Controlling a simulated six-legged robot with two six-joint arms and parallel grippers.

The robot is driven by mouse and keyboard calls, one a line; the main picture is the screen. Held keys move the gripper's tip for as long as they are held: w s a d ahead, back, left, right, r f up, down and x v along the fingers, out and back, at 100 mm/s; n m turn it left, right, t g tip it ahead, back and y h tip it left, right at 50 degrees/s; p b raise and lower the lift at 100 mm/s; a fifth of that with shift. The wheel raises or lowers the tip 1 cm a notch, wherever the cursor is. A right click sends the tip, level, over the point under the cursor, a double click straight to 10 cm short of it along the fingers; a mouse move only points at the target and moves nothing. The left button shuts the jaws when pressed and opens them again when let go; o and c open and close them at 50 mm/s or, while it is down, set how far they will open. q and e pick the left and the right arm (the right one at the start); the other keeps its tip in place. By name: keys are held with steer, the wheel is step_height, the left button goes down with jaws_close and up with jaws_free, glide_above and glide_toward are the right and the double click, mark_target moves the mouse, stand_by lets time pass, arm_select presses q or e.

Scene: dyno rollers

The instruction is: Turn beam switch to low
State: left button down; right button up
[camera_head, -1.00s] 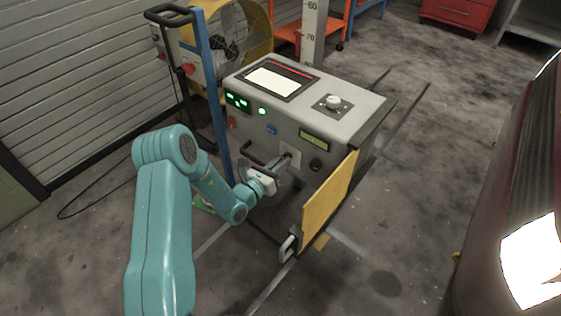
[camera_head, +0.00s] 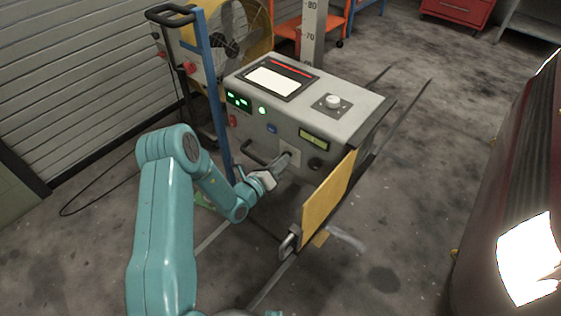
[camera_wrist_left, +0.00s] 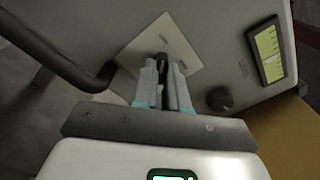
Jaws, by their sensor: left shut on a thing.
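The beam switch (camera_wrist_left: 163,62) is a small dark lever on a pale square plate (camera_wrist_left: 184,50), on the front face of a grey machine (camera_head: 303,130). My left gripper (camera_wrist_left: 163,80) is shut on the beam switch, its two fingers on either side of the lever. In the head view my left gripper (camera_head: 284,163) reaches the machine's front between the dark handle and the black knob. The fingers hide most of the switch there, and I cannot read its position. My right gripper is not in view.
A dark bar handle (camera_wrist_left: 58,48) is left of the plate, and a black knob (camera_wrist_left: 220,99) and green display (camera_wrist_left: 268,54) are right. A yellow panel (camera_head: 329,200) stands at the machine's right front. A car with a lit headlight (camera_head: 530,258) is at far right.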

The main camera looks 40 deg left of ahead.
arm_select(q)
steer(key=c, duration=1.2)
jaws_free()
steer(key=shift+o, duration=0.2)
steer(key=s+a, duration=0.1)
steer(key=s, duration=1.5)
steer(key=shift+s+a+p, duration=0.15)
steer(key=shift+p, duration=0.2)
steer(key=shift+s, duration=0.15)
